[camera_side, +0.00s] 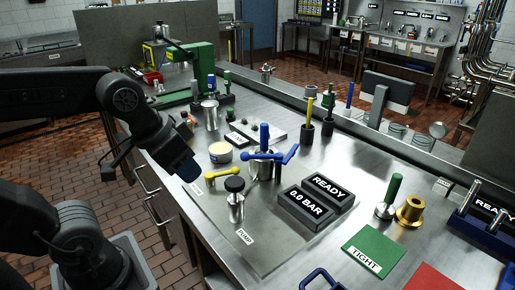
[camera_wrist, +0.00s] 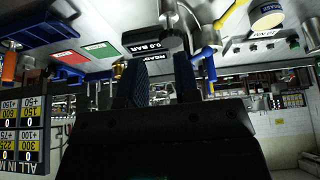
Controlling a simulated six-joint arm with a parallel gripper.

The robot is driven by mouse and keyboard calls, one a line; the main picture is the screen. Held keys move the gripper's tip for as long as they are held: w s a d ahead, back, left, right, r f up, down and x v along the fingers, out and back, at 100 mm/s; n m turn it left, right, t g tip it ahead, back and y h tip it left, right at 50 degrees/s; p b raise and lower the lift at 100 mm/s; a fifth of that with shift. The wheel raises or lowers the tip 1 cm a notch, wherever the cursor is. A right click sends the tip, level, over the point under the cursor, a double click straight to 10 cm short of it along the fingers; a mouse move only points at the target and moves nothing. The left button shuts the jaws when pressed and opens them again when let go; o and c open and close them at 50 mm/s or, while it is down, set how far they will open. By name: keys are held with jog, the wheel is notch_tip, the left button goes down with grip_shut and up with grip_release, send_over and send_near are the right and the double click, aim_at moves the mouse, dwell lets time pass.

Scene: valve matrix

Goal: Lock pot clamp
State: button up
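A steel pot (camera_side: 261,168) stands on the metal plate, with a blue lever (camera_side: 283,155) across its top and an upright blue grip (camera_side: 264,134). I cannot tell which part is the pot clamp. A yellow lever (camera_side: 222,173) lies just left of the pot, beside a black-knobbed steel cylinder (camera_side: 235,197). In the wrist view the blue part (camera_wrist: 207,52) shows right of my fingers. My gripper (camera_wrist: 158,85) is open, with a gap between its two dark fingers and nothing seen between them. In the side view my arm's end hangs left of the plate, apart from the pot.
A yellow-and-white tin (camera_side: 220,153) stands behind the yellow lever. A green mat marked "TIGHT" (camera_side: 374,250), a green-handled tool (camera_side: 390,197) and a brass fitting (camera_side: 409,211) are further right.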

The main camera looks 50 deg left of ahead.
jog(key=shift+m+g+h, duration=0.3)
jog(key=shift+g+h, duration=0.2)
jog(key=shift+g, duration=0.4)
jog(key=w+a, duration=0.1)
jog(key=w, duration=0.1)
jog(key=w+a+r, duration=0.1)
jog(key=w, duration=0.1)
jog(key=w+a, duration=0.1)
jog(key=shift+w+r, duration=0.35)
jog(key=shift+w, duration=0.05)
jog(key=c, duration=0.4)
jog(key=shift+m+g+h, duration=0.5)
jog(key=shift+h, duration=0.3)
jog(key=w+a, duration=0.1)
jog(key=w, duration=0.1)
jog(key=w+a, duration=0.4)
jog(key=shift+a+r, duration=0.25)
jog(key=shift+r, duration=0.05)
grip_shut()
jog(key=w+a+f+m+h, duration=0.2)
jog(key=w+a, duration=0.5)
jog(key=a, duration=0.6)
jog(key=shift+f+h, duration=0.15)
jog(key=shift+h, duration=0.65)
